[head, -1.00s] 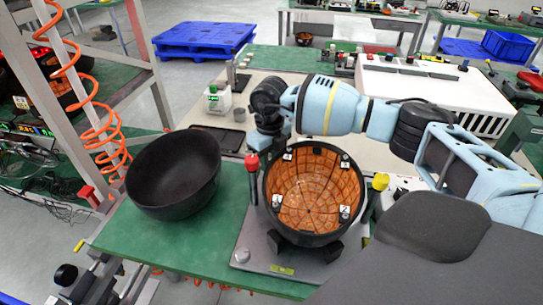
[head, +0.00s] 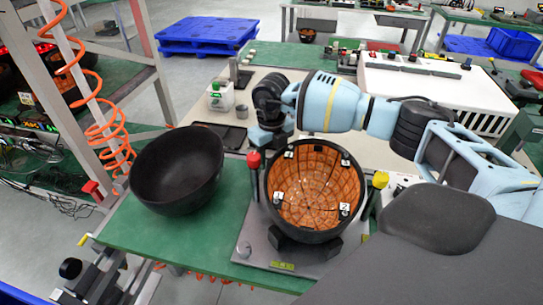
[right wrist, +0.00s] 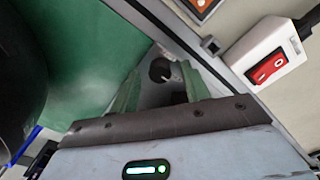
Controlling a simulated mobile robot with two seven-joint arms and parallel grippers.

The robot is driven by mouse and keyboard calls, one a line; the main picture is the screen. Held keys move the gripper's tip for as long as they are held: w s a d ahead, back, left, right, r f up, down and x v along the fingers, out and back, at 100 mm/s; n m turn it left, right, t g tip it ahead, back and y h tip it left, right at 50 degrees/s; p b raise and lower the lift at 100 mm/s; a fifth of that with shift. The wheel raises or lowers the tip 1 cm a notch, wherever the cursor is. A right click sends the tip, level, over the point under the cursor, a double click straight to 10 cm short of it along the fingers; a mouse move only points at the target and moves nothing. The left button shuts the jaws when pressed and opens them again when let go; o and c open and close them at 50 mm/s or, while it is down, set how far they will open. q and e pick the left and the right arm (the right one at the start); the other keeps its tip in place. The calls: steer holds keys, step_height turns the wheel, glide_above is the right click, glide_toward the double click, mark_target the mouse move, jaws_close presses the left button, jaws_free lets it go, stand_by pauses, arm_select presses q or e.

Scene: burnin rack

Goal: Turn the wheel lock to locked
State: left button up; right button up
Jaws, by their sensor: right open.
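I cannot make out for certain which part is the wheel lock. A dark round knob (right wrist: 160,70) shows between the fingers of my right gripper (right wrist: 166,84) in the right wrist view; I cannot tell whether they touch it. That gripper is open. In the head view my right arm comes in from the right and bends down behind the orange-lined black bowl, so its fingers are hidden there. A red-topped black handle (head: 254,162) stands left of this bowl, and a yellow knob (head: 380,180) is at its right. My left gripper is not in view.
The orange-lined bowl (head: 315,190) sits on a grey plate (head: 262,242). An empty black bowl (head: 176,170) rests on the green bench top (head: 135,235). A white box with a red rocker switch (right wrist: 270,68) is right of my right gripper. A coiled orange hose (head: 108,135) hangs left.

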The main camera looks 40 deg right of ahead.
step_height(320, 180, up, 8)
steer(key=shift+f, duration=0.25)
steer(key=shift+a, duration=0.1)
stand_by(0.4)
